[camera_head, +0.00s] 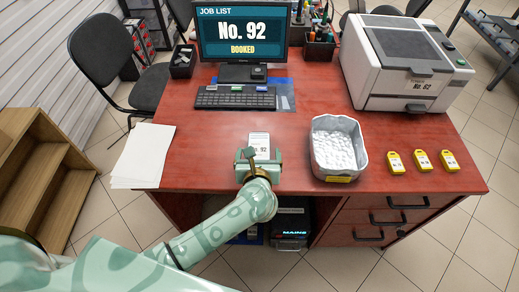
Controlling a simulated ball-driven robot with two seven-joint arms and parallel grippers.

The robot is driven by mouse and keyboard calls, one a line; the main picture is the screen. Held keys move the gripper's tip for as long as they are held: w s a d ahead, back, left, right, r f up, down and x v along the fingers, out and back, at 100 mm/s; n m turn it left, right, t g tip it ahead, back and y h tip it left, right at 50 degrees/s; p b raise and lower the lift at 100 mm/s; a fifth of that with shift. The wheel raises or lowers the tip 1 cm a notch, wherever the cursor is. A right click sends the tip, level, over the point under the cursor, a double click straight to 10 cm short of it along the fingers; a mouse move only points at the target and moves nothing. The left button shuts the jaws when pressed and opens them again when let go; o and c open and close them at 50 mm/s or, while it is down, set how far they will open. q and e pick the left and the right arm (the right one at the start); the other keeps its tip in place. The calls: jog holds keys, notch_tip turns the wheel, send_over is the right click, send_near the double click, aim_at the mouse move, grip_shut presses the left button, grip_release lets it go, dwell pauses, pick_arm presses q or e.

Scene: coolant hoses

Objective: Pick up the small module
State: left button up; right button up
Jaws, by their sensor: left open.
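A small white module (259,139) with a dark printed label lies on the red desk near its front edge, left of centre. My left gripper (257,154) is open at the near end of this module, with its jaws spread to either side. It partly hides the module's lower part, and I cannot tell whether the fingers touch it. Three small yellow tagged items (421,160) lie in a row at the right front of the desk. I cannot tell from their look whether they are modules too. My right gripper is not in view.
A white bin (339,125) of white pellets stands right of my left gripper. A paper stack (143,155) lies at the left edge.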

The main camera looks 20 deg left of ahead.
aim_at(259, 145)
pick_arm(q)
jog(key=b+x, duration=0.1)
jog(key=x, duration=0.4)
jog(key=shift+f+b, duration=0.25)
jog(key=shift+b, duration=0.05)
jog(key=shift+w+f, duration=0.1)
jog(key=shift+w, duration=0.3)
jog(key=c, duration=1.4)
